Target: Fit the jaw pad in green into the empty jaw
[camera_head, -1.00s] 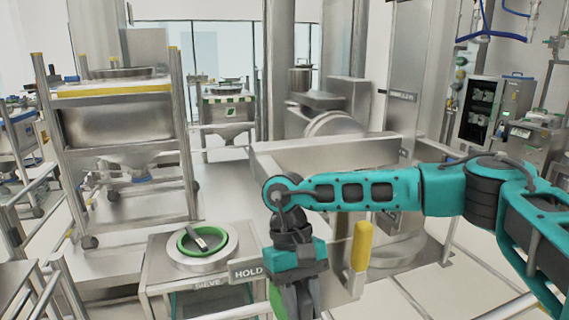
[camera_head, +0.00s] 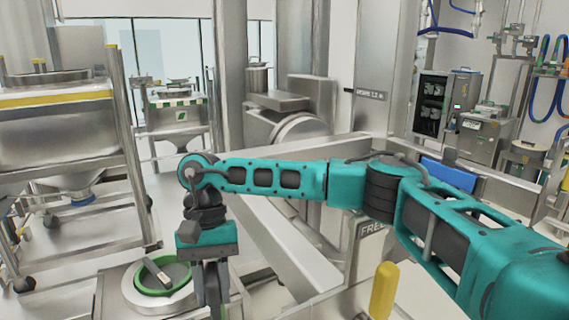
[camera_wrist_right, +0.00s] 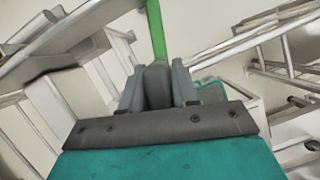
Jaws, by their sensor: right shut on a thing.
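My right gripper (camera_head: 212,290) hangs fingers-down in the head view, near the bottom edge. It also shows in the right wrist view (camera_wrist_right: 156,85), shut. A long, narrow green piece, which I take to be the green jaw pad (camera_wrist_right: 156,30), reaches out from between the fingers; a dark grey block sits at its near end. In the head view its lower part is cut off by the frame. A blue pad (camera_head: 448,173) sits on the steel frame at the right. I cannot make out for sure which part is the empty jaw. My left gripper is out of view.
A steel stand bears a round sieve with a green ring (camera_head: 140,287), beside my right gripper. A wheeled bin frame (camera_head: 130,150) stands at the left.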

